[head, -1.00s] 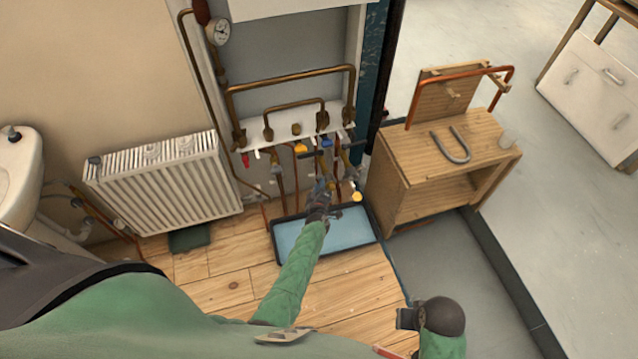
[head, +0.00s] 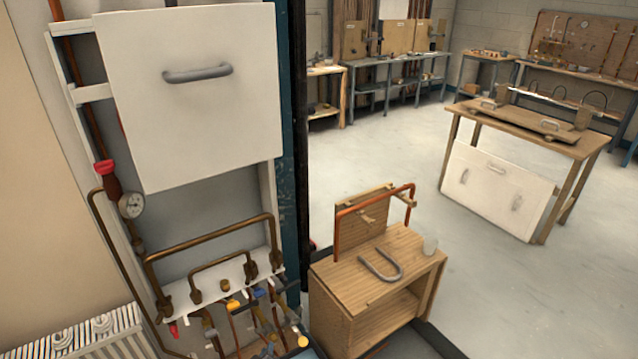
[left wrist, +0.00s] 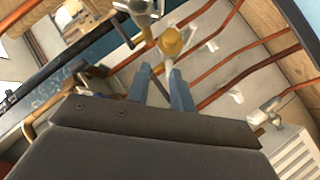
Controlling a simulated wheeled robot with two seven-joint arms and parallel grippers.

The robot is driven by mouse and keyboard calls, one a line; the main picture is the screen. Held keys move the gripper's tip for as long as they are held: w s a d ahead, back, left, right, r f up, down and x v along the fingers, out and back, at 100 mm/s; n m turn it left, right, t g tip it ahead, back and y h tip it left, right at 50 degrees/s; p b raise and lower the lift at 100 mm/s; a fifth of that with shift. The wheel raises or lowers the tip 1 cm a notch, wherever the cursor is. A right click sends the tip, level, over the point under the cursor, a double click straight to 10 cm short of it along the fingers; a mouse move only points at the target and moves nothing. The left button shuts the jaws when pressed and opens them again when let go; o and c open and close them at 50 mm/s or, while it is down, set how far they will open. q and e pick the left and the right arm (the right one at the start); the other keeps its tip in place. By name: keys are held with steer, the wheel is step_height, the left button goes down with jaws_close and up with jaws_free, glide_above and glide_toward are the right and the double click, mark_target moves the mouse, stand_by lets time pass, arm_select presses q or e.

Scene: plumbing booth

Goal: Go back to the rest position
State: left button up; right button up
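My left gripper (head: 267,347) shows only in part at the bottom edge of the head view, low among the pipes and valves below the white manifold board. In the left wrist view its two blue fingers (left wrist: 160,88) stand apart, with a gap between them. A yellow valve cap (left wrist: 171,42) on a grey stem lies just beyond the fingertips; I cannot tell whether a finger touches it. No held object shows between the fingers. My right gripper is outside both current views.
Copper pipes (left wrist: 240,72) run close around the left gripper. A white radiator (head: 85,343) stands at lower left, also near in the wrist view. A white panel with a handle (head: 190,110) is above. A wooden bench (head: 375,290) stands right; open floor (head: 390,150) lies beyond.

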arm_select(q)
steer(key=s+d+r+m+g, duration=0.1)
steer(key=s+r+m+g, duration=0.2)
steer(key=s, duration=1)
steer(key=s+r+m+g, duration=0.4)
steer(key=s+r, duration=0.4)
steer(key=s, duration=0.5)
steer(key=s+d+r+m+g, duration=0.1)
steer(key=s+r+m+g, duration=0.3)
steer(key=s, duration=0.9)
step_height(320, 180, up, 2)
steer(key=shift+s+d+r+g+h, duration=0.2)
steer(key=shift+d+g+h, duration=0.2)
steer(key=shift+g, duration=0.3)
steer(key=shift+w, duration=0.1)
steer(key=shift+c, duration=0.2)
